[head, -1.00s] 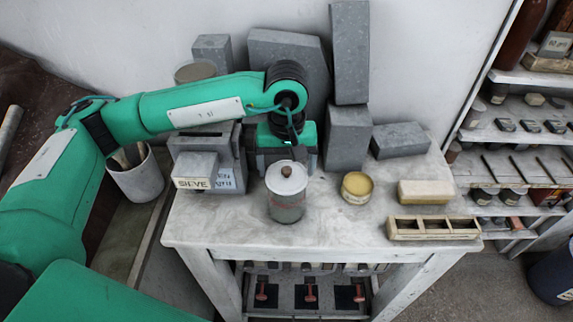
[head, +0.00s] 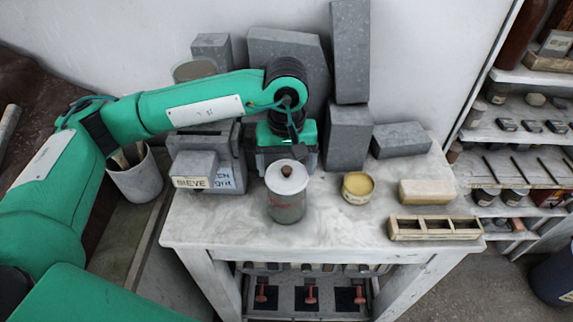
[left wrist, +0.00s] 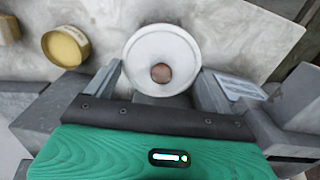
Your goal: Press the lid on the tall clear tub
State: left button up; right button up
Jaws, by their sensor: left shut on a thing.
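The tall clear tub (head: 286,207) stands upright on the bench top, greyish with a small red mark on its front. Its round white lid (head: 287,177) with a brown knob is at the tub's top; I cannot tell how tightly it sits. In the left wrist view the lid (left wrist: 160,50) hides most of the tub. My right gripper is not in view.
A round yellow-filled tin (head: 357,188) stands right of the tub. Further right are a cream block (head: 426,192) and a compartment tray (head: 434,228). Grey blocks (head: 347,135) stand behind, and a box with a sieve sign (head: 207,170) is at left. The bench front is clear.

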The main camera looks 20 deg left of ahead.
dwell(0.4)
pick_arm(q)
jog(key=o, duration=0.8)
jog(key=shift+r, duration=1)
jog(key=shift+r+p, duration=0.6)
jog(key=shift+r, duration=1.95)
grip_shut()
